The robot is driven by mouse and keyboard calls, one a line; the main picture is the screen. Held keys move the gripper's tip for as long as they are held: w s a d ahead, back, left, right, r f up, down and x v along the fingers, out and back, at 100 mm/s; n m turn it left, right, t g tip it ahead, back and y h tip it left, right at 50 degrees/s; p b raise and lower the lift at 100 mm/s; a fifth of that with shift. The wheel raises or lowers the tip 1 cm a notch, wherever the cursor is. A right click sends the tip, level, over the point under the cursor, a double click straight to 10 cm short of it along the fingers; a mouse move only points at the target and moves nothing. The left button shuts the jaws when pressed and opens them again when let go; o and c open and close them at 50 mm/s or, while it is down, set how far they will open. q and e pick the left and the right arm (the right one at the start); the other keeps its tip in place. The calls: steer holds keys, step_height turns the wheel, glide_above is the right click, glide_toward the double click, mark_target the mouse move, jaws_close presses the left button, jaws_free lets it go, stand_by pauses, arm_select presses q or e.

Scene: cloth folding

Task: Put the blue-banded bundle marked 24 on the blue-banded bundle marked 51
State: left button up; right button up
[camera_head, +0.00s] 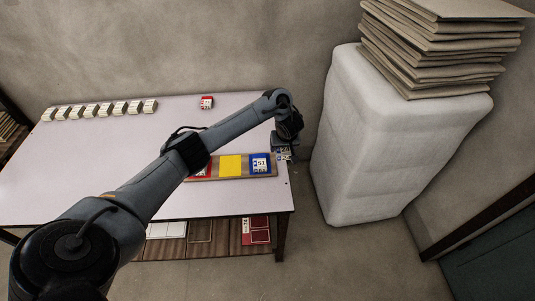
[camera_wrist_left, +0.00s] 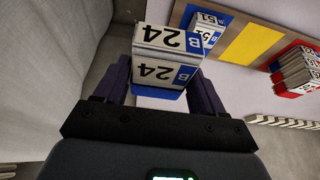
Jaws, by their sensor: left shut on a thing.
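My left gripper (camera_head: 285,142) is shut on the blue-banded bundle marked 24 (camera_head: 286,154), just past the table's right edge in the head view. In the left wrist view the bundle (camera_wrist_left: 165,55) sits between the two fingers (camera_wrist_left: 161,92), its label and blue band facing the camera. The blue-banded bundle marked 51 (camera_head: 261,164) lies on the blue square at the right end of the tray (camera_head: 225,178). It also shows in the left wrist view (camera_wrist_left: 209,30), beyond bundle 24 and partly hidden by it. The two bundles look apart. My right gripper is not in view.
The tray's middle yellow square (camera_head: 231,165) is empty. Red-banded bundles (camera_wrist_left: 299,68) are at its other end, partly behind my arm in the head view. Another red bundle (camera_head: 207,102) and a row of pale bundles (camera_head: 100,110) lie further back. A white padded block (camera_head: 370,150) stands right.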

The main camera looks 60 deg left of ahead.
arm_select(q)
steer(key=shift+d+p, duration=0.3)
steer(key=shift+d, duration=0.3)
steer(key=shift+d+p, duration=0.2)
steer(key=shift+p, duration=0.1)
steer(key=shift+s+a+f, duration=0.15)
steer(key=b, duration=1)
glide_toward(259, 158)
steer(key=shift+w+a+f, duration=0.65)
steer(key=shift+w+f, duration=0.1)
steer(key=shift+w, duration=0.1)
steer(key=shift+s+a+f, duration=0.1)
steer(key=shift+s+a, duration=0.05)
steer(key=shift+a, duration=0.25)
step_height(259, 158, down, 3)
steer(key=shift+f+b, duration=0.1)
steer(key=shift+b, duration=0.9)
steer(key=shift+f, duration=0.45)
steer(key=shift+r, duration=0.1)
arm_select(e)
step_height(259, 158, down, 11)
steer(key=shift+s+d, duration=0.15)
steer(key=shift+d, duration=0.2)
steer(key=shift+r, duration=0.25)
